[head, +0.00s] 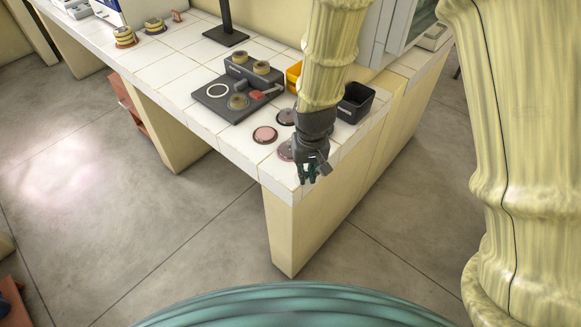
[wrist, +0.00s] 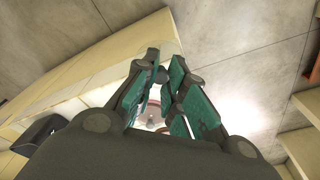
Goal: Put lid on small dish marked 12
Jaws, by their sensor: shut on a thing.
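Several small round dishes with pinkish contents lie on the white tiled bench near its front corner: one dish (head: 265,135) in the open, another dish (head: 286,117) beside my wrist, and a third dish (head: 285,151) partly hidden by my gripper. No number on them is readable. My gripper (head: 312,174) points down at the bench's corner, right of the third dish. In the wrist view, the gripper (wrist: 164,62) has its fingers close together on a pale, clear round thing (wrist: 155,94), seemingly a lid. It shows only in part, so its mark and tilt cannot be told.
A dark tray (head: 213,98) with a white ring and small round items lies farther back, beside a dark block (head: 254,73). A black bin (head: 355,103) and a yellow bin (head: 293,76) stand behind my arm. The bench edge is close to my gripper.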

